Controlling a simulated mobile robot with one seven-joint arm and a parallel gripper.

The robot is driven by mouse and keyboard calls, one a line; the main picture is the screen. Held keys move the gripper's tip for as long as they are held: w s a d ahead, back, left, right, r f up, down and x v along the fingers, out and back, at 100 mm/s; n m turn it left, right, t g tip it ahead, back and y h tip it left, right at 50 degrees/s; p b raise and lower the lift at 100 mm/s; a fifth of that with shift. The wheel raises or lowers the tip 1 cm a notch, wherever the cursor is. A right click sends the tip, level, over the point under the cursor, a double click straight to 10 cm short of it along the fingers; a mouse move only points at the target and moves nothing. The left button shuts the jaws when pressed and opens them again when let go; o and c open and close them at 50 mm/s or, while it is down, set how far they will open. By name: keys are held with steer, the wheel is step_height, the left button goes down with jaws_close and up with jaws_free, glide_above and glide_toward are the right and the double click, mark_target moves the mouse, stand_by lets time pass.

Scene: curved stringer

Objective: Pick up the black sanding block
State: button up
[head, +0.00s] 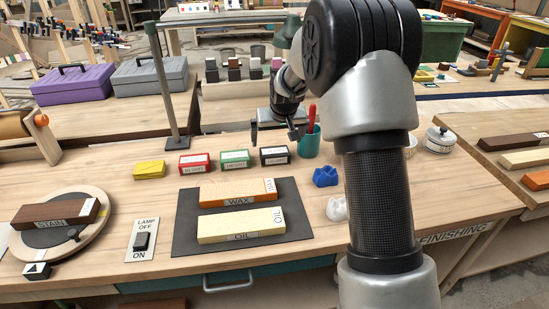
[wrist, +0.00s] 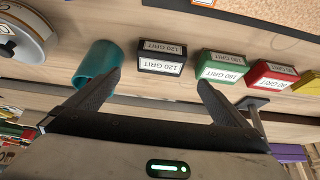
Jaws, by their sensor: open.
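The black sanding block (head: 275,157) lies on the bench at the right end of a row of blocks, left of the teal cup (head: 309,145). In the wrist view the black block (wrist: 162,58), labelled 120 GRIT, lies just beyond the fingertips and between their lines. My gripper (head: 273,136) is open and empty, at the far side of the black block. In the wrist view my gripper's (wrist: 161,79) left finger overlaps the cup (wrist: 97,62), and its right finger overlaps the green block (wrist: 222,66). I cannot tell whether they touch.
The green block (head: 235,159), red block (head: 194,163) and yellow block (head: 149,170) continue the row leftward. A lamp post (head: 168,90) stands behind them. A dark mat (head: 188,235) with WAX and OIL boards lies in front. A blue lump (head: 326,177) sits front right.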

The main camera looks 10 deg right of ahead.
mark_target(275, 151)
steer(key=x, duration=0.4)
steer(key=shift+f, duration=0.1)
steer(key=b+x, duration=0.1)
steer(key=x, duration=0.4)
steer(key=shift+s+f, duration=0.1)
steer(key=shift+f, duration=0.1)
steer(key=c, duration=1.2)
step_height(275, 151, up, 10)
steer(key=shift+r+p, duration=0.1)
steer(key=shift+p, duration=0.6)
